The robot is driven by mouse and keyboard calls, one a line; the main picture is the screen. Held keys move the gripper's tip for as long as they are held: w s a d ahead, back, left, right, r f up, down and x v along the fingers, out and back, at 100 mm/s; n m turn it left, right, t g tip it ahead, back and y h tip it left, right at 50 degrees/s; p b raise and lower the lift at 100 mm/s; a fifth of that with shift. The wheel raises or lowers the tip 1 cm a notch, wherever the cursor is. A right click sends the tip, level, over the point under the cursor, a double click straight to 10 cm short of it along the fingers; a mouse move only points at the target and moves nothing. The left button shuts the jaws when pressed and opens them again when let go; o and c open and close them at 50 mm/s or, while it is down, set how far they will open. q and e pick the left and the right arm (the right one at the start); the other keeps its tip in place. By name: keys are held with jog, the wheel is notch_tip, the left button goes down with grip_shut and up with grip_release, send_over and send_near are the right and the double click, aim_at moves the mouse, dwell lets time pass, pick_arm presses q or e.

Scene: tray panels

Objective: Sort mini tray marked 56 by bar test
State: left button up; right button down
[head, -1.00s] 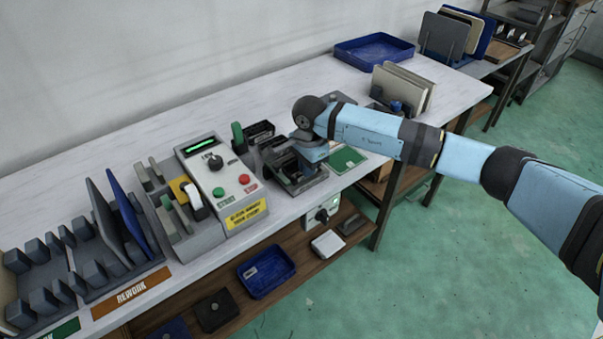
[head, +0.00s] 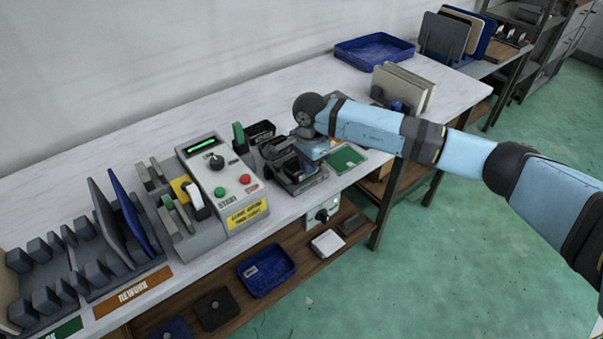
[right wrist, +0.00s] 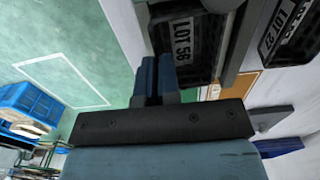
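The black mini tray marked LOT 56 (right wrist: 183,43) is close in the right wrist view. My right gripper (right wrist: 154,72) has its blue fingers close together at the tray's near edge, and they look shut on its wall. In the head view this gripper (head: 311,153) is over the grey rack right of the test machine, and it partly hides the dark tray (head: 284,158). The test machine (head: 220,186) has a green display, a knob, green and red buttons and a yellow label. My left gripper is not in view.
A second labelled mini tray (right wrist: 287,28) sits beside tray 56. A green mat (head: 347,159) lies right of the rack. Slotted racks with upright panels (head: 110,225) and the REWORK label (head: 133,291) are at left. A blue tray (head: 374,49) stands at the back.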

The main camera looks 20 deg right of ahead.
jog(key=shift+r+p, duration=0.45)
jog(key=shift+r, duration=0.9)
jog(key=shift+d+r, duration=0.1)
